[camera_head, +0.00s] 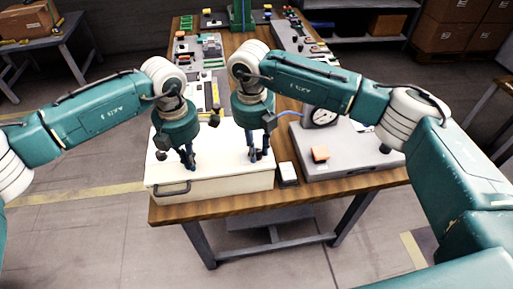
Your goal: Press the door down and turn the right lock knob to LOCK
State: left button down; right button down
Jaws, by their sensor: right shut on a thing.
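The door is the cream-white top of a low box (222,176) at the table's front left, with a dark handle (173,188) on the box's front face. It looks flat and down. My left gripper (190,165) points down with its fingertips at the left part of the door; contact and finger gap are too small to tell. My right gripper (257,156) points down at the right part of the door. It is shut on what seems to be the right lock knob, which its fingers hide. The knob's angle and LOCK marking cannot be read.
A small dark box with a pale top (287,173) stands just right of the door box. A grey unit with a dial gauge (321,117) and an orange block (320,154) fills the front right. Trays and parts (210,48) crowd the table's back.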

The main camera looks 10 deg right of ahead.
pick_arm(q)
jog(key=shift+s+f, duration=0.25)
jog(key=shift+f, duration=0.15)
pick_arm(e)
jog(key=shift+a+m, duration=0.1)
jog(key=shift+m, duration=0.6)
jog(key=c, duration=1.5)
grip_release()
jog(key=shift+o, duration=0.2)
notch_tip(320, 180, up, 12)
jog(key=shift+a, duration=0.25)
pick_arm(q)
jog(key=shift+r, duration=0.1)
jog(key=shift+w+r+p, duration=0.1)
jog(key=shift+r+p, duration=0.2)
jog(key=shift+r, duration=0.25)
notch_tip(320, 180, up, 5)
jog(key=shift+w+f+p, duration=0.1)
jog(key=shift+f+p, duration=0.05)
jog(key=shift+p, duration=0.7)
jog(key=shift+r, duration=0.7)
pick_arm(e)
jog(key=shift+w+r, duration=0.1)
jog(key=shift+r, duration=1.2)
